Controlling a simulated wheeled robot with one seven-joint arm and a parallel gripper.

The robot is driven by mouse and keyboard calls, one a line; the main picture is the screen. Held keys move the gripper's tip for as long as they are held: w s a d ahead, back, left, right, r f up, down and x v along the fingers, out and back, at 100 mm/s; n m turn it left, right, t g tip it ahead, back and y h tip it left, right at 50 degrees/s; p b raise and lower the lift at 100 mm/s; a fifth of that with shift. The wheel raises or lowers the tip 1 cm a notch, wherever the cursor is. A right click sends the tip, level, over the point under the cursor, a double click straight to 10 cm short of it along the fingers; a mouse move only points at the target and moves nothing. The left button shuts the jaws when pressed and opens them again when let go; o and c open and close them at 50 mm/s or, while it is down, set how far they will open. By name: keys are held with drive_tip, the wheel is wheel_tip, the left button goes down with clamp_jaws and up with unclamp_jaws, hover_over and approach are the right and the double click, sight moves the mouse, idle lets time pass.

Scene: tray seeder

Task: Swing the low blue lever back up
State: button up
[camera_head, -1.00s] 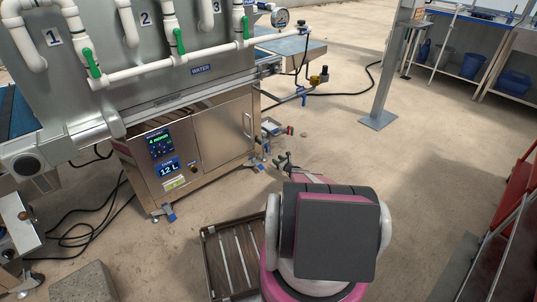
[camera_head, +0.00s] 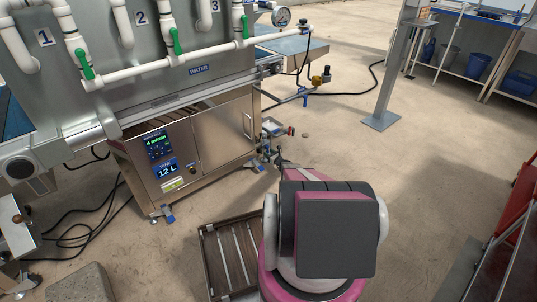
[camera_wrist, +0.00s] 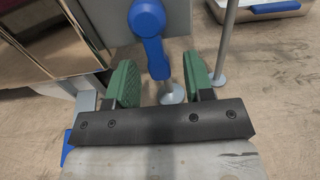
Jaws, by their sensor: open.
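The blue lever (camera_wrist: 153,45) hangs down from its round pivot in the wrist view, leaning slightly to the right at its lower end. My gripper (camera_wrist: 162,82) is open, with one green-padded finger on each side of the lever's lower end. I see gaps between the lever and both pads. In the head view my gripper (camera_head: 279,162) is small and partly hidden behind my wrist, close to the right end of the steel cabinet. I cannot clearly make out the lever there.
The steel cabinet (camera_head: 223,135) with its display stands left of my gripper, under the white pipes with green valves (camera_head: 176,41). A slatted crate (camera_head: 203,246) lies on the floor below. A grey post (camera_head: 392,75) stands at the right. Open floor lies between.

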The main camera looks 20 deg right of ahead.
clamp_jaws()
drive_tip(key=shift+d+n, duration=0.1)
drive_tip(key=shift+n, duration=0.2)
drive_tip(key=w+d+r+n, duration=0.1)
drive_tip(key=d+r+n, duration=0.3)
drive_tip(key=n, duration=1.3)
drive_tip(key=shift+w+r, duration=0.15)
drive_tip(key=shift+r, duration=0.1)
drive_tip(key=shift+n, duration=0.3)
idle(0.3)
unclamp_jaws()
drive_tip(key=shift+d, duration=0.1)
